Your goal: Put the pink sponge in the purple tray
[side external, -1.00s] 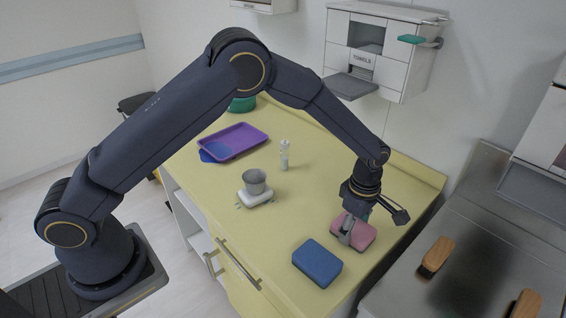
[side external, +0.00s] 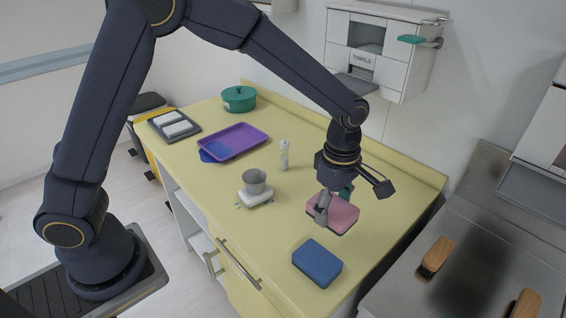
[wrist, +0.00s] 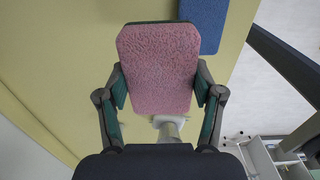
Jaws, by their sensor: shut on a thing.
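The pink sponge (side external: 337,213) is held by my gripper (side external: 334,202), whose fingers are shut on its two sides. It appears raised above the yellow counter. In the wrist view the pink sponge (wrist: 158,68) fills the space between the fingers of my gripper (wrist: 160,90). The wrist view does not show the tray.
A blue sponge (side external: 317,263) lies on the counter (side external: 255,222) near the front. A green pot (side external: 239,98) is at the back.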

